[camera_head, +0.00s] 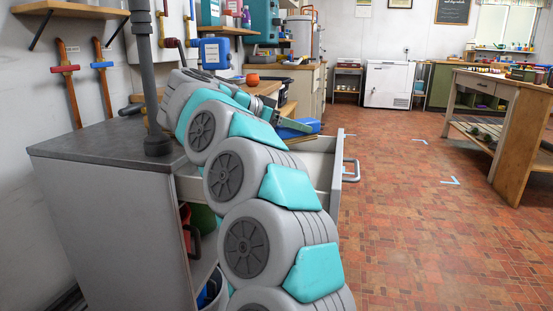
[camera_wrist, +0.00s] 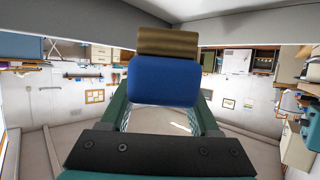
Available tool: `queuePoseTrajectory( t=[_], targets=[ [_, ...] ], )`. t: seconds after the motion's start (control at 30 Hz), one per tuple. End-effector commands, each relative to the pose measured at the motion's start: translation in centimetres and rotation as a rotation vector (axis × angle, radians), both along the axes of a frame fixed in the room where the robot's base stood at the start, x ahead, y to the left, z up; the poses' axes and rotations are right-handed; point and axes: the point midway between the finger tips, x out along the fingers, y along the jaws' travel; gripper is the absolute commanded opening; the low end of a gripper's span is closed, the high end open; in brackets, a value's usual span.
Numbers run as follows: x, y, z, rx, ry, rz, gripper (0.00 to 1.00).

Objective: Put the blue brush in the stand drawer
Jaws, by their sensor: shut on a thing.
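The blue brush (camera_wrist: 163,80) has a blue block body and a tan-brown end in the wrist view. My gripper (camera_wrist: 161,112) is shut on the blue body, with one finger on each side. In the head view the blue brush (camera_head: 304,125) is at the end of my arm, over the pulled-out stand drawer (camera_head: 337,172). The drawer is open toward the right, with a metal handle on its front. The stand (camera_head: 105,144) has a dark grey top and light grey sides. My arm hides part of the drawer; its floor is mostly out of sight.
A grey vertical pipe (camera_head: 150,75) stands at the stand's top. A wooden counter with an orange round object (camera_head: 253,79) lies behind my arm. Items sit on the stand's open shelves below. The tiled floor to the right is clear up to a wooden workbench (camera_head: 508,105).

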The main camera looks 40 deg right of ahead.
Motion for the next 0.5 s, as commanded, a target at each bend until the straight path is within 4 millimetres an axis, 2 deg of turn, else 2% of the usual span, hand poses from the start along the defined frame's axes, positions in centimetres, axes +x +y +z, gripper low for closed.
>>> queuePoseTrajectory(
  t=[0.03, 0.1, 0.37, 0.5],
  targets=[
    [0.0, 0.0, -1.3, -0.001, 0.005, 0.002, 0.02],
    [0.0, 0.0, -2.2, 0.000, 0.003, 0.001, 0.02],
    [0.1, 0.0, -4.1, -0.001, 0.003, 0.001, 0.02],
    [0.1, 0.0, -6.2, -0.001, 0.004, 0.002, 0.02]
  ],
)
